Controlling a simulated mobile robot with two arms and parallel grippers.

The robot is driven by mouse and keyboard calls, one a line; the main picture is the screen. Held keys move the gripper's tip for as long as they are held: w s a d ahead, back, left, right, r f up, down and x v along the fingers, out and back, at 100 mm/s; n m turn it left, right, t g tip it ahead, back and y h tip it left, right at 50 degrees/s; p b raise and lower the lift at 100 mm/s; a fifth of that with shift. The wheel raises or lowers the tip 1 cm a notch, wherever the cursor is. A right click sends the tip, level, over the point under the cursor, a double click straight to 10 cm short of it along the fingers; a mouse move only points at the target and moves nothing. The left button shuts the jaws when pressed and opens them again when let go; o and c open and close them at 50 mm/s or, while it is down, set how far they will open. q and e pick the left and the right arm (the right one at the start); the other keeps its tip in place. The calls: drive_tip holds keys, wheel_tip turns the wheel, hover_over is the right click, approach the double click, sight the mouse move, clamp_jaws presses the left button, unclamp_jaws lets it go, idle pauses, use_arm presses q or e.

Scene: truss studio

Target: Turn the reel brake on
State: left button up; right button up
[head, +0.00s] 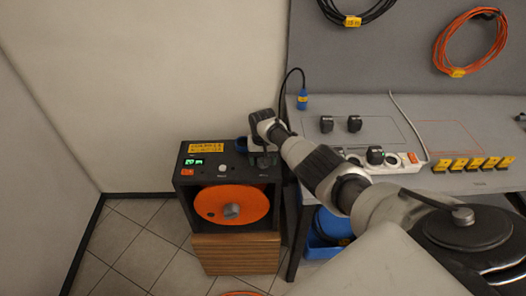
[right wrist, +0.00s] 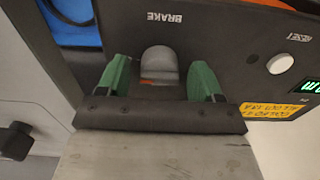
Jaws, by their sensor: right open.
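The reel unit is a dark box with a black top panel (head: 213,171) and an orange reel (head: 233,204) in its open front. In the right wrist view, the word BRAKE appears upside down on the panel (right wrist: 225,35). A grey rounded brake lever (right wrist: 159,62) sits beside that word, with a bit of orange by it. My right gripper (right wrist: 160,80) is open, its green fingers on either side of the lever with gaps showing. In the head view my right gripper (head: 263,158) is over the panel's right end and hides the brake. My left gripper is not in view.
A white reset button (right wrist: 280,63) and a green display (head: 193,161) are on the panel. A grey workbench (head: 450,132) with a power strip (head: 405,161) and several yellow-labelled items stands right. A blue bin (head: 325,228) is under it. Tiled floor (head: 135,240) at left is clear.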

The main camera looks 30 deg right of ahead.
wheel_tip(320, 180, up, 10)
drive_tip(key=p, duration=0.1)
drive_tip(key=shift+r, duration=0.15)
idle(0.5)
